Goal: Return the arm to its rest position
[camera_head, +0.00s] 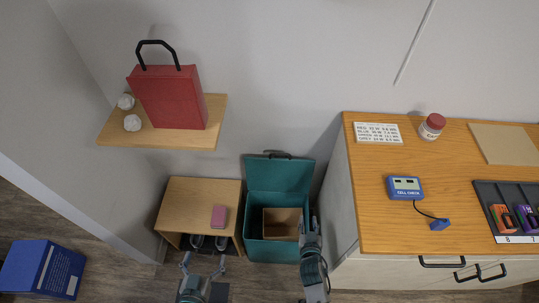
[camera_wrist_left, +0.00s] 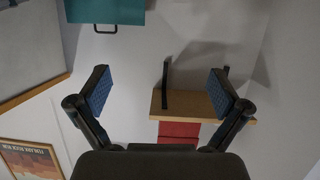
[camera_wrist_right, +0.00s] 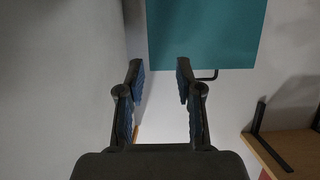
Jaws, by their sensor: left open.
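My left gripper (camera_head: 204,262) is in front of the low wooden cabinet (camera_head: 182,207) in the head view. Its fingers are spread wide with nothing between them, as the left wrist view (camera_wrist_left: 162,92) also shows. My right gripper (camera_head: 309,226) is raised at the right edge of the teal box (camera_head: 270,252). In the right wrist view (camera_wrist_right: 160,75) its fingers stand partly apart with nothing between them. The teal box has its lid (camera_head: 280,175) open, and a brown carton (camera_head: 282,222) shows inside. Whether the right gripper touches the box cannot be told.
A wall shelf (camera_head: 213,126) holds a red bag (camera_head: 170,97) and two pale round things. A pink block (camera_head: 219,215) lies on the cabinet. The counter (camera_head: 370,190) at right holds a cell checker (camera_head: 405,187), a jar (camera_head: 432,126) and a tray (camera_head: 490,193). A blue box (camera_head: 40,270) stands at left.

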